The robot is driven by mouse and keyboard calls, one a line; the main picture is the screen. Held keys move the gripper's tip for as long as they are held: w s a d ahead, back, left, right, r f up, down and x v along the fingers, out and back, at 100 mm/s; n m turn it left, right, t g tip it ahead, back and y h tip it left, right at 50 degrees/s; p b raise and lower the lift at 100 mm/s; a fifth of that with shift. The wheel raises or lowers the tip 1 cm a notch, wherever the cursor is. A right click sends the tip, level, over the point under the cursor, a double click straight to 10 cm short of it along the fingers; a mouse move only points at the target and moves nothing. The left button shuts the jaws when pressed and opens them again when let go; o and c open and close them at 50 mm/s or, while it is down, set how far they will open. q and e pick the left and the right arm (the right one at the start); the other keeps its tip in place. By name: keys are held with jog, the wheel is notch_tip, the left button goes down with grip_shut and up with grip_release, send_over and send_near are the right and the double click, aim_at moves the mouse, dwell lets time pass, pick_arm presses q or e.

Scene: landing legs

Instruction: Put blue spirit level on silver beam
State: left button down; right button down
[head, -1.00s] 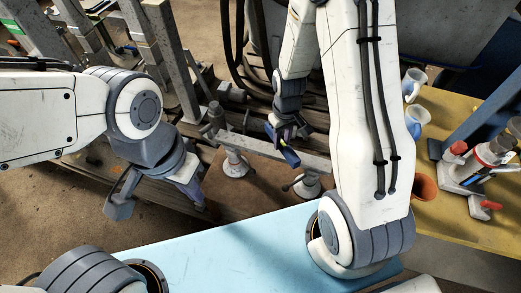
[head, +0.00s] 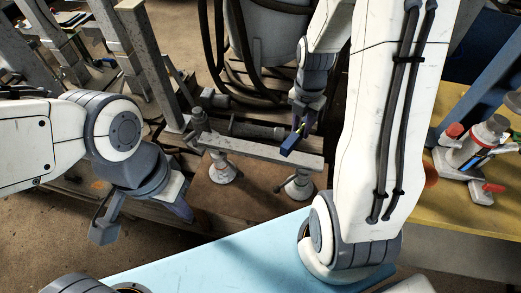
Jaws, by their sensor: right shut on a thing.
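The blue spirit level (head: 291,144) is in the jaws of my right gripper (head: 300,126), which is shut on it. The level is tilted in the picture, and its lower end overlaps the silver beam (head: 250,151). I cannot tell whether it touches the beam or hangs just above it. The beam lies across two white stands, a left one (head: 222,170) and a right one (head: 297,186). My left gripper (head: 145,222) is open and empty, low at the left, apart from the beam.
A light blue surface (head: 215,263) lies in front of me. A yellow table (head: 450,205) with clamp-like red and white tools (head: 480,148) stands at the right. Grey metal posts (head: 150,65) rise behind the beam's left end. Dark hoses hang behind my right gripper.

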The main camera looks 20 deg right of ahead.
send_over(261, 150)
notch_tip(261, 150, down, 7)
jog(key=shift+w+r, duration=0.1)
jog(key=shift+f, duration=2.05)
jog(key=shift+f, duration=0.1)
jog(key=c, duration=0.7)
grip_release()
jog(key=shift+o, duration=0.2)
notch_tip(261, 150, up, 12)
jog(key=s+a+r+m, duration=0.7)
jog(key=s+a+m, duration=0.1)
jog(key=s+a, duration=0.25)
jog(key=s+a+r+m, duration=0.1)
jog(key=s+a+m, duration=0.1)
jog(key=s+m, duration=0.2)
jog(key=s+a+r+m+y, duration=0.1)
jog(key=s+m, duration=0.4)
jog(key=s, duration=0.4)
jog(key=shift+a+r+p, duration=0.25)
jog(key=shift+a+p, duration=0.05)
jog(key=shift+a, duration=0.05)
